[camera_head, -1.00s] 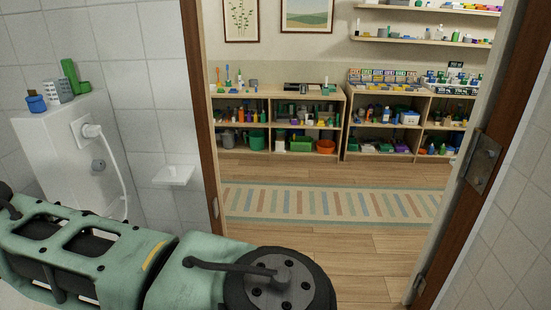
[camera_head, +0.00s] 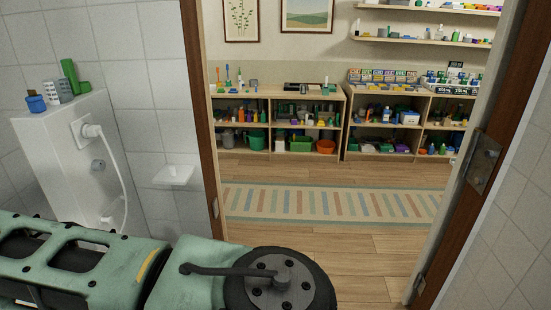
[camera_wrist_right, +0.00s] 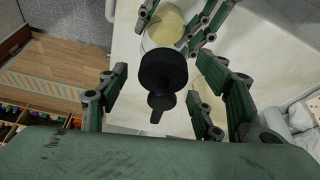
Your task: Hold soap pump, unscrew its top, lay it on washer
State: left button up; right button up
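In the right wrist view, the soap pump has a clear bottle with pale yellow contents (camera_wrist_right: 164,27) and a black pump top (camera_wrist_right: 163,72). My left gripper (camera_wrist_right: 172,24) has green fingers on both sides of the bottle and appears shut on it. My right gripper (camera_wrist_right: 160,88) is open around the black top, with visible gaps on both sides. Whether the top is still joined to the bottle cannot be told from this angle. Neither gripper nor the soap pump shows in the head view. No washer can be made out.
In the head view, a white wall unit (camera_head: 62,165) carries small pots and blocks, with a white hose plugged in. A small white dish (camera_head: 174,176) is on the tiled wall. A doorway opens onto shelves (camera_head: 300,125) and a striped rug (camera_head: 330,204).

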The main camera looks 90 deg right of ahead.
jog(key=c, duration=1.2)
jog(key=shift+f, duration=0.1)
jog(key=shift+n, duration=0.3)
jog(key=o, duration=0.7)
jog(key=shift+s, duration=0.1)
jog(key=shift+d+f, duration=0.1)
grip_shut()
jog(key=shift+r, duration=0.55)
